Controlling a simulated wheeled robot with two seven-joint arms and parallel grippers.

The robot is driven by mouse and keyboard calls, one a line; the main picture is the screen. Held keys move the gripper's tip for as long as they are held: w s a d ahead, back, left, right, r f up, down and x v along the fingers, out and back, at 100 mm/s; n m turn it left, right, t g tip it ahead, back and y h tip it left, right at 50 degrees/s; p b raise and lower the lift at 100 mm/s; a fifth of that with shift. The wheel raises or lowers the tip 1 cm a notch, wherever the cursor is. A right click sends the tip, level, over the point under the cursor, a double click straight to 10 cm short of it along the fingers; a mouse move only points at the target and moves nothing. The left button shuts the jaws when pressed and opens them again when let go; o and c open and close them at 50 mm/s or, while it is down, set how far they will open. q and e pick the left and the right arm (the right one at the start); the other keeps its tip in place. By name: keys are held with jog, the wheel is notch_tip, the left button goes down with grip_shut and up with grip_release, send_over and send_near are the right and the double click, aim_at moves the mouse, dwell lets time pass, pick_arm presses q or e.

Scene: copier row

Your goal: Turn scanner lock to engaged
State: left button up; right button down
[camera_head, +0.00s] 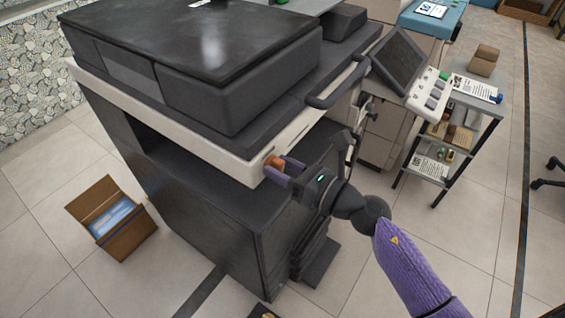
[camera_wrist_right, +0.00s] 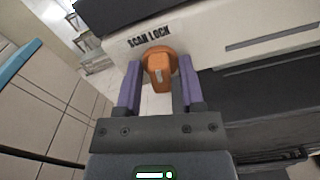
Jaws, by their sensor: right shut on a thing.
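The scanner lock is an orange knob (camera_wrist_right: 158,66) on the copier's pale side panel, under the printed words "SCAN LOCK". It also shows in the head view (camera_head: 274,162), partly hidden by my gripper. My right gripper (camera_wrist_right: 160,82) has its two purple fingers on either side of the knob and is shut on it. It also shows in the head view (camera_head: 280,168) at the copier's front corner. A pale mark runs along the knob's handle, close to upright in the wrist view. My left gripper is not in view.
The large dark copier (camera_head: 200,180) fills the left and middle. A dark handle bar (camera_head: 338,88) and a tilted control screen (camera_head: 398,60) stand close above my right arm. A shelf cart (camera_head: 455,130) is at right. An open cardboard box (camera_head: 112,218) sits on the floor at left.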

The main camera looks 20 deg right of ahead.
jog(key=shift+r+m+p, duration=0.15)
jog(key=shift+m+p, duration=0.3)
jog(key=shift+m, duration=0.55)
jog(key=m+p, duration=0.1)
jog(key=m, duration=0.2)
jog(key=shift+m+p, duration=0.3)
jog(key=shift+p, duration=0.1)
jog(key=m+p, duration=0.2)
jog(key=m, duration=0.3)
jog(key=shift+d, duration=0.1)
jog(key=shift+f+m+p, duration=0.15)
jog(key=shift+m+p, duration=0.3)
jog(key=shift+m, duration=0.7)
jog(key=shift+f+m+p, duration=0.15)
jog(key=shift+m+p, duration=0.25)
jog(key=shift+m, duration=0.75)
jog(key=c, duration=0.5)
grip_release()
jog(key=shift+w, duration=0.1)
